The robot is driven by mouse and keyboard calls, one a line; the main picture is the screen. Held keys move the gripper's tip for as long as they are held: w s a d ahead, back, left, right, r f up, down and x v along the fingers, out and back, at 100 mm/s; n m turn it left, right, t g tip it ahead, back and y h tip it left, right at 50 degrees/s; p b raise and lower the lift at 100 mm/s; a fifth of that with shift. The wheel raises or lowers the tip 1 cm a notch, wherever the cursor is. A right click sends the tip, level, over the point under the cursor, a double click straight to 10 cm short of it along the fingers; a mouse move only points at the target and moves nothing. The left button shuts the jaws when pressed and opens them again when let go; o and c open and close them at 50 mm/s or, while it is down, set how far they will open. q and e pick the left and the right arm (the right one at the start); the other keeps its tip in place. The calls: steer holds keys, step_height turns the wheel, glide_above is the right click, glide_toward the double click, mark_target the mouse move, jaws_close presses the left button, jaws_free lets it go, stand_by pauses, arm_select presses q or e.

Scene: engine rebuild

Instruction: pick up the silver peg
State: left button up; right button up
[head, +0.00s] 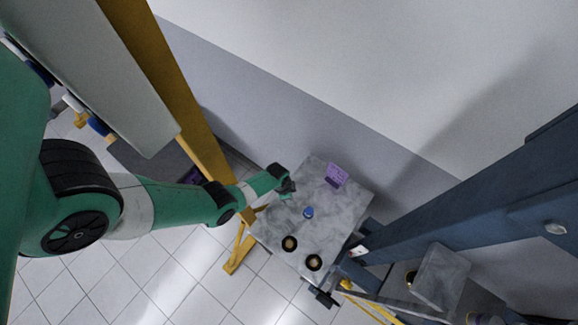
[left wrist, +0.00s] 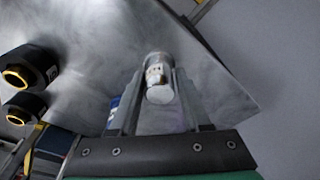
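The silver peg (left wrist: 158,78) is a short, shiny cylinder, seen nearly end-on in the left wrist view. It sits between the two fingers of my left gripper (left wrist: 159,88), near their tips. One finger is close along each side of it, and I cannot tell whether both touch it. In the head view my left gripper (head: 288,188) is at the left far edge of the grey table (head: 345,222), and the peg cannot be made out there. My right gripper is in neither view.
Two black cylinders with gold rings (head: 289,243) (head: 314,262) stand near the table's front. A small blue object (head: 308,212) is mid-table, and a purple item (head: 336,175) stands at the back. A dark blue frame (head: 450,215) borders the right side.

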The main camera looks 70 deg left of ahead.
arm_select(q)
jaws_close()
steer(key=shift+r, duration=0.15)
